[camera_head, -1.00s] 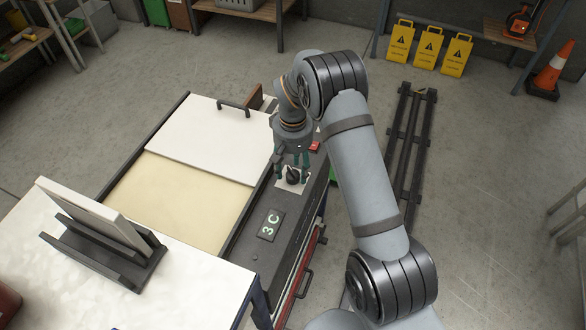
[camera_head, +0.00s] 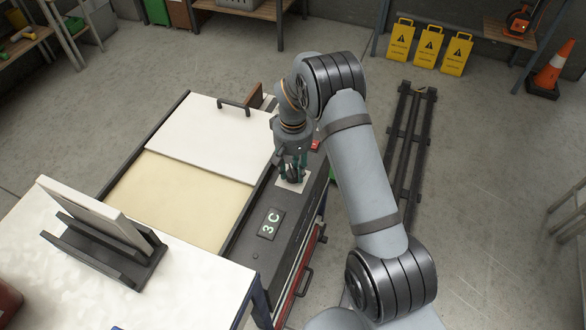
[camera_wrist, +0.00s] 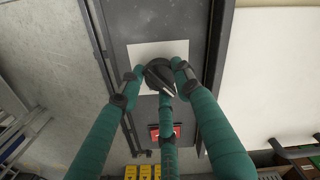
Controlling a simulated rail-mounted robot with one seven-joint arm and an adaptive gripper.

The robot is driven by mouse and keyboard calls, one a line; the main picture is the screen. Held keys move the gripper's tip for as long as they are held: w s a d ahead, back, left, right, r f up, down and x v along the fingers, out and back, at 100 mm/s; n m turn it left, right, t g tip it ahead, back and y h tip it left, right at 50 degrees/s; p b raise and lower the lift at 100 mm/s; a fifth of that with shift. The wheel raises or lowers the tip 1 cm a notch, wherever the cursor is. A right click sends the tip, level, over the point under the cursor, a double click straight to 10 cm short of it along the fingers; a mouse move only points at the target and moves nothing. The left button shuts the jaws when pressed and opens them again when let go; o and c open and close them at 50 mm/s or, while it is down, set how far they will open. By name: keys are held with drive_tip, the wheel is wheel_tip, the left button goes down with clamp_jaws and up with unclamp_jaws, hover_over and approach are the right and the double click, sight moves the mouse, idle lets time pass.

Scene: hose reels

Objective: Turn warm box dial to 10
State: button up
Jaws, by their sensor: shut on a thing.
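The warm box (camera_head: 205,145) has a white lid with a handle and a dark control panel along its right side. The black dial (camera_wrist: 160,76) sits on a pale square plate (camera_wrist: 145,52) on that panel. My gripper (camera_head: 292,174) points down over the plate. In the wrist view its green fingers (camera_wrist: 158,88) are closed around the dial, and the dial's pointer ridge slants toward the lower right. A display (camera_head: 270,224) on the panel reads "3C". In the head view the fingers mostly hide the dial. Any scale marks are too small to read.
A red switch (camera_wrist: 165,132) is on the panel beyond the dial. A white table (camera_head: 190,285) with a tilted panel in a black rack stands at the front left. Yellow signs (camera_head: 428,47) and an orange cone (camera_head: 552,70) are at the back right. Floor right of my arm is partly clear.

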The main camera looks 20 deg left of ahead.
drive_tip(key=shift+c, duration=1.1)
drive_tip(key=shift+w+f+m+b, duration=0.1)
drive_tip(key=shift+f+m+b, duration=0.2)
drive_tip(key=shift+m+b, duration=0.85)
drive_tip(key=shift+r+m+b, duration=0.15)
drive_tip(key=shift+m+b, duration=0.7)
drive_tip(key=shift+r+m, duration=0.2)
drive_tip(key=shift+m, duration=0.1)
drive_tip(key=o, duration=1.1)
